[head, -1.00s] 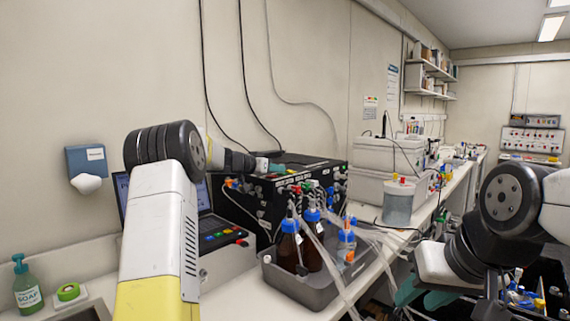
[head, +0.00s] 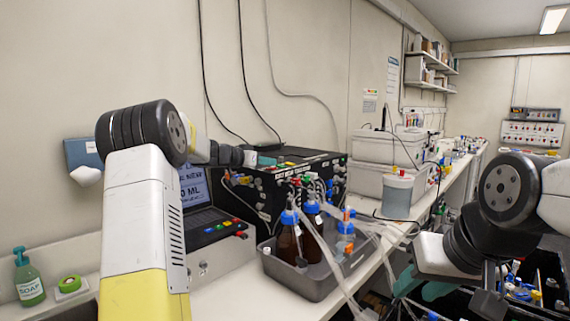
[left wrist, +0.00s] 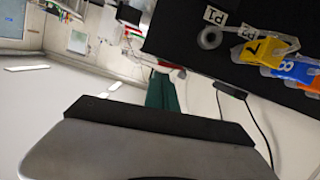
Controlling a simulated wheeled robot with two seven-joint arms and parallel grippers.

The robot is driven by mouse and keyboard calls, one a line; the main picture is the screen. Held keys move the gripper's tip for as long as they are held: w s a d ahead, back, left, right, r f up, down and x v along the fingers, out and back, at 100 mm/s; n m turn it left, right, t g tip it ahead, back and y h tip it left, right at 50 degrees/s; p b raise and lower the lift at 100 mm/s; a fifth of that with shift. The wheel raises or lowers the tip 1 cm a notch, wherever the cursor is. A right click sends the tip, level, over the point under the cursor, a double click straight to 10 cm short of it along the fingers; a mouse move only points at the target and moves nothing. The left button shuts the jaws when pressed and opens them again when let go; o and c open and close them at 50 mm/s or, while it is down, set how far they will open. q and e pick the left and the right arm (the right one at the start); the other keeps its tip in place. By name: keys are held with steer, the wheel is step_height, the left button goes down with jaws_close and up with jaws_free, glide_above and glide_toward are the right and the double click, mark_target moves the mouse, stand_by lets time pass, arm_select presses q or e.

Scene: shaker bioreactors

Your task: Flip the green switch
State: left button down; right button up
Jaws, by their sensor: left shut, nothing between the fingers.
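The black box (head: 262,198) stands on the bench with small coloured parts along its front and top edge. I cannot pick out the green switch on it for certain. My left gripper (head: 266,161) is at the box's upper back left edge, its green fingers shut and empty. In the left wrist view the shut fingers (left wrist: 162,92) are seen apart from the dark box panel (left wrist: 190,30), which carries yellow, blue and orange numbered tags (left wrist: 285,60). My right gripper (head: 420,287) hangs low at the right, its green fingers apart and empty.
A laptop-like unit (head: 217,262) with a row of coloured buttons (head: 226,227) stands left of the box. A grey tray (head: 310,288) with blue-capped bottles and clear tubes is in front. A lidded container (head: 397,200) and white units stand to the right.

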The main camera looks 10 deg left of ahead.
arm_select(q)
steer(key=shift+v, duration=1.65)
steer(key=shift+d+r, duration=0.1)
steer(key=s+d+g+y, duration=0.1)
steer(key=s+d+g, duration=0.1)
steer(key=s+d, duration=0.35)
steer(key=s+d+n+g, duration=0.1)
steer(key=s+d, duration=0.1)
steer(key=s, duration=0.7)
steer(key=s+d+g+y, duration=0.1)
steer(key=s+d+g, duration=0.1)
steer(key=s+d, duration=0.35)
steer(key=s+a+f+n+y, duration=0.1)
steer(key=s+f, duration=0.2)
steer(key=s, duration=0.5)
steer(key=s+a+f+n+y, duration=0.1)
steer(key=s+f, duration=0.3)
steer(key=s, duration=0.5)
steer(key=s+a+f+n+g+y, duration=0.1)
steer(key=s+a+f+n+y, duration=0.1)
steer(key=s, duration=0.6)
steer(key=shift+s+f+y, duration=0.3)
steer(key=shift+f, duration=0.35)
